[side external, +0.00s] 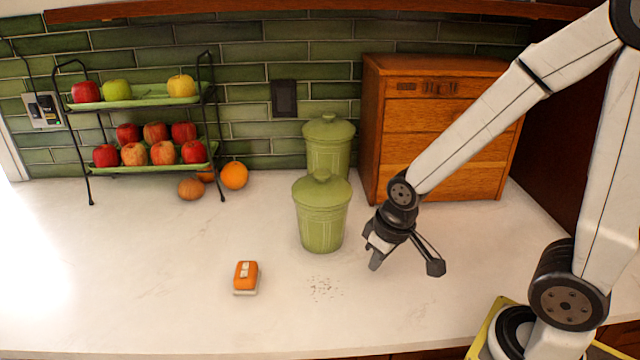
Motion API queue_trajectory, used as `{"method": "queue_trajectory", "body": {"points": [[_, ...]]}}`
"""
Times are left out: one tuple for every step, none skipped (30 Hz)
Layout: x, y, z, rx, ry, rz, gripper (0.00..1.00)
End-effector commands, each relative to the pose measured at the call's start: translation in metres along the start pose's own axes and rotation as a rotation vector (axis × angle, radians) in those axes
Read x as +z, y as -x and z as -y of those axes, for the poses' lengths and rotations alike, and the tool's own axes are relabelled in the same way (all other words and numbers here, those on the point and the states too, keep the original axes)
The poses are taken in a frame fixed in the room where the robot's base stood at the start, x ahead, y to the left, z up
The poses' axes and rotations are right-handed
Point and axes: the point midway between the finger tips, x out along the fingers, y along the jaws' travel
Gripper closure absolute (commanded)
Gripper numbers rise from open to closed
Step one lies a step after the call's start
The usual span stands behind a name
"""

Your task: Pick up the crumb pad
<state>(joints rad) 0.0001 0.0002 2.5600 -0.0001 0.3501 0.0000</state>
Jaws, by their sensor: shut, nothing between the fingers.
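The crumb pad (246,277) is a small orange block with a whitish base and a pale patch on top. It lies on the white counter, left of a patch of dark crumbs (323,287). My gripper (376,263) is above the counter, to the right of the crumbs and well apart from the pad. It points downward, and its fingers are shut and empty.
Two green lidded canisters (322,220) stand behind the crumbs, close to my gripper. A wooden drawer cabinet (435,135) is at the back right. A two-tier fruit rack (140,103) stands back left, with loose fruit (234,176) beside it. The counter around the pad is clear.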

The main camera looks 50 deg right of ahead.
Motion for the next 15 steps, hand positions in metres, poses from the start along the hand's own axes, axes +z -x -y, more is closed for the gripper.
{"method": "queue_trajectory", "body": {"points": [[0.0000, 0.0000, 0.0000, 0.000, 0.000, 0.000, 1.00], [0.0000, 0.0000, 0.0000, 0.000, 0.000, 0.000, 1.00], [0.0000, 0.0000, 0.0000, 0.000, 0.000, 0.000, 1.00], [0.0000, 0.0000, 0.0000, 0.000, 0.000, 0.000, 1.00], [0.0000, 0.0000, 0.0000, 0.000, 0.000, 0.000, 1.00], [-0.0001, 0.0000, 0.0000, 0.000, 0.000, 0.000, 1.00], [0.0000, 0.0000, 0.0000, 0.000, 0.000, 0.000, 1.00], [0.0000, 0.0000, 0.0000, 0.000, 0.000, 0.000, 1.00], [0.0000, 0.0000, 0.0000, 0.000, 0.000, 0.000, 0.87], [-0.0001, 0.0000, 0.0000, 0.000, 0.000, 0.000, 0.78], [-0.0001, 0.0000, 0.0000, 0.000, 0.000, 0.000, 0.68], [0.0000, 0.0000, 0.0000, 0.000, 0.000, 0.000, 0.56], [0.0000, 0.0000, 0.0000, 0.000, 0.000, 0.000, 0.46], [0.0000, 0.0000, 0.0000, 0.000, 0.000, 0.000, 0.36], [0.0000, 0.0000, 0.0000, 0.000, 0.000, 0.000, 0.24]]}}
